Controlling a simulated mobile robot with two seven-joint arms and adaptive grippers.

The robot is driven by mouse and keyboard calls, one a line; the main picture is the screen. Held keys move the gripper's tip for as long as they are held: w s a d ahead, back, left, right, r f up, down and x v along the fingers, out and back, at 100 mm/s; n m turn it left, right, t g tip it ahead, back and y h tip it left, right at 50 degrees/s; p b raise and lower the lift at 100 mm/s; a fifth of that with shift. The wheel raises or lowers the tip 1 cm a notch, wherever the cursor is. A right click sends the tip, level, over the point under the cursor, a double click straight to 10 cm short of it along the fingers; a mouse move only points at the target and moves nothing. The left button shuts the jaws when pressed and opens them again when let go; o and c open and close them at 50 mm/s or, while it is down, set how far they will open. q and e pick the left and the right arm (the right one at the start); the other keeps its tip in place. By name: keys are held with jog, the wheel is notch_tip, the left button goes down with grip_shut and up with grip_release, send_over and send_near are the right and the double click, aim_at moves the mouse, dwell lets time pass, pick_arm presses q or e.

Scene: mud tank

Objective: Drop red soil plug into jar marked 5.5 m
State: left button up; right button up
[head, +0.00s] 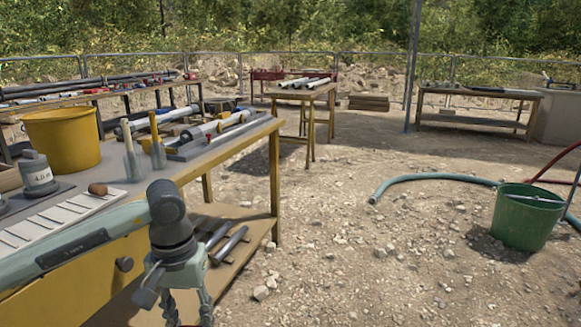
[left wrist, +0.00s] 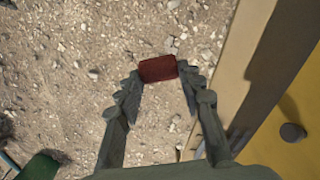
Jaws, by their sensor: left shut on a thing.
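My left gripper (head: 188,306) points down beside the front edge of the work table (head: 262,133), over the gravel. In the left wrist view the left gripper (left wrist: 160,74) is shut on a dark red soil plug (left wrist: 158,68), held between its fingertips. In the head view the held plug does not show. A grey lidded jar (head: 38,176) on the table has a label that seems to read 4.0 m. No 5.5 m label is legible. My right gripper is not in view.
A brown plug (head: 98,188) lies at the white slotted tray (head: 65,217). A yellow bucket (head: 63,138) and two tools standing in grey holders (head: 132,165) are behind it. A green bucket (head: 524,217) and a hose (head: 430,177) lie right. Open gravel is between.

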pick_arm(q)
jog(key=shift+w+d+r+m, duration=0.2)
jog(key=shift+d+r, duration=0.15)
jog(key=shift+d, duration=0.2)
jog(key=shift+w+d+r+m, duration=0.1)
jog(key=shift+d+r+m, duration=0.15)
jog(key=shift+d, duration=0.25)
jog(key=shift+a, duration=0.1)
